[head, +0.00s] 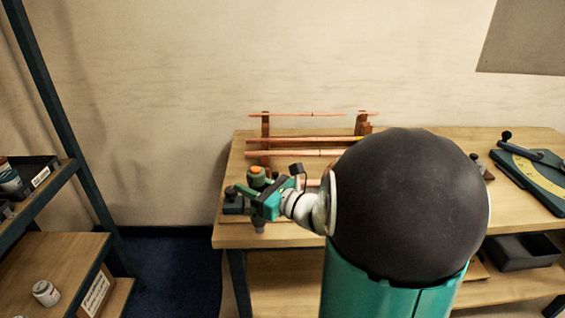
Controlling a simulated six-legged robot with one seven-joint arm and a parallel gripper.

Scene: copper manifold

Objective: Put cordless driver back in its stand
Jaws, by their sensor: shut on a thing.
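My gripper (250,194) is teal and reaches over the left front part of the workbench. It is shut on what appears to be the cordless driver (257,174), a dark body with an orange top right at the fingers. The gripper and wrist hide much of it, so its tilt is hard to tell. A small dark block (233,204) stands on the bench at the left of the fingers; it may be the stand, but I cannot tell. A grey piece (260,228) shows below the gripper at the bench's front edge.
Copper pipes (290,154) lie across wooden supports behind the gripper. The workbench (228,241) holds a teal bender with a yellow scale (530,174) at right. A shelf rack (45,246) with a white jar (46,293) stands left. A dark tray (522,253) sits on the lower shelf.

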